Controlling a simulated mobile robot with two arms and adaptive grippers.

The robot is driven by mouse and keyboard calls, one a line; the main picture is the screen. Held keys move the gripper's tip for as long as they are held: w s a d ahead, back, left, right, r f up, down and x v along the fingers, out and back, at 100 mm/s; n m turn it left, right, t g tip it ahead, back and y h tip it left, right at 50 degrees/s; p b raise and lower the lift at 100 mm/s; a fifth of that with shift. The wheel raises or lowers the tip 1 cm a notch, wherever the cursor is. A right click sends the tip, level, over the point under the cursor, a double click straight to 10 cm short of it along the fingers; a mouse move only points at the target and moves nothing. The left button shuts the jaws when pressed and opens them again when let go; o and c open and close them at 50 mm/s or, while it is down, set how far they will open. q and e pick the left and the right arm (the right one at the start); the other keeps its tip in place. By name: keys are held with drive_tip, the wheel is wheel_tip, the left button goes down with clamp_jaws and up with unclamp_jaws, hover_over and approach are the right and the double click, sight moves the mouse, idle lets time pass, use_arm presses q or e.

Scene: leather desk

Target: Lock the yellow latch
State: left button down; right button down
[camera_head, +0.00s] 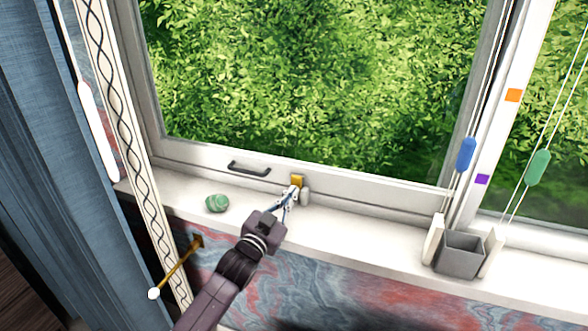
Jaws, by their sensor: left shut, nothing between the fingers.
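The yellow latch (297,181) is a small yellow piece on the white bottom rail of the window frame, near its middle. My left gripper (291,191) is at the latch, just below and in front of it. Its fingers are shut with nothing held between them. They overlap the lower part of the latch in the picture, and I cannot tell whether they touch it. A pale rounded piece (305,197) sits right beside the fingertips. My right gripper is not in view.
A dark handle (249,169) is on the rail to the left. A green stone (216,203) lies on the sill. A grey square cup (459,255) stands at the right, below cords with blue (466,154) and green (538,167) pulls. A blue curtain (45,150) hangs left.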

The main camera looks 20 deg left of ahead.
use_arm(q)
drive_tip(key=shift+w+f, duration=0.1)
drive_tip(key=shift+f, duration=0.7)
drive_tip(key=shift+f, duration=0.1)
drive_tip(key=shift+s+d+f, duration=0.1)
drive_tip(key=shift+s+f, duration=0.25)
drive_tip(key=shift+f, duration=0.05)
drive_tip(key=s, duration=1.1)
drive_tip(key=shift+s+a+r, duration=0.15)
drive_tip(key=shift+a+r, duration=0.1)
drive_tip(key=shift+a, duration=0.15)
